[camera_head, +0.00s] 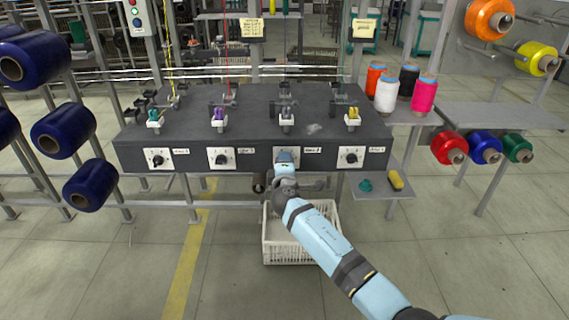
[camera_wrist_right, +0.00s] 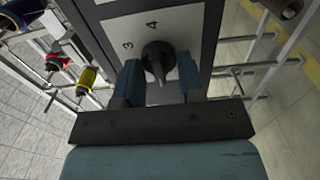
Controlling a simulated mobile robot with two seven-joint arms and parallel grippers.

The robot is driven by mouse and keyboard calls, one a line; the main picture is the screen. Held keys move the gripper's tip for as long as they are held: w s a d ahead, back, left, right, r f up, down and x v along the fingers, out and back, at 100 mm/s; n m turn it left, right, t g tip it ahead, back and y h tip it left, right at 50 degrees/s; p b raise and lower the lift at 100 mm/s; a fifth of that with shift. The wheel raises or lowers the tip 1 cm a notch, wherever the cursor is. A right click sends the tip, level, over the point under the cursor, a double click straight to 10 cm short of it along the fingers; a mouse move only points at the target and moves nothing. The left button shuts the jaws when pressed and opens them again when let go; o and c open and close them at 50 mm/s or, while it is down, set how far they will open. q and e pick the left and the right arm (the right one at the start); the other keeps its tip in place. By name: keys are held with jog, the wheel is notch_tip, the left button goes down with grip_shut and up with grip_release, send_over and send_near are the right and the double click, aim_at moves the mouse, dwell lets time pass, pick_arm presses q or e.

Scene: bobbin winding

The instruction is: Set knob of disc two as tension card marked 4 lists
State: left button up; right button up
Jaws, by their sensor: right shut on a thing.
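My right gripper (camera_head: 286,160) is at the third dial from the left on the dark bench front, covering most of its white plate. In the right wrist view, the gripper's blue fingers (camera_wrist_right: 158,78) are shut on a black knob (camera_wrist_right: 156,52), one finger on each side. The numerals 3 and 4 show on the plate beside it. Other knobs sit at the far left (camera_head: 157,158), second from left (camera_head: 221,158) and far right (camera_head: 351,157). Their small labels are too blurred to read surely. Two yellowish cards (camera_head: 251,28) (camera_head: 364,27) hang above; their writing is unreadable.
Tension discs with coloured parts stand on the bench top (camera_head: 250,125). A white crate (camera_head: 270,243) is on the floor below my right arm. Thread cones (camera_head: 386,95) stand at the right, and large blue spools (camera_head: 62,130) at the left.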

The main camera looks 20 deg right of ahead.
jog(key=o, duration=0.8)
pick_arm(q)
jog(key=shift+r, duration=0.2)
pick_arm(e)
jog(key=shift+o, duration=0.4)
pick_arm(q)
jog(key=shift+a+f+p, duration=0.15)
jog(key=shift+a+p, duration=0.05)
jog(key=shift+p, duration=0.8)
pick_arm(e)
jog(key=v, duration=1.3)
jog(key=shift+s, duration=0.35)
pick_arm(q)
jog(key=shift+d+r, duration=0.1)
jog(key=shift+r, duration=0.1)
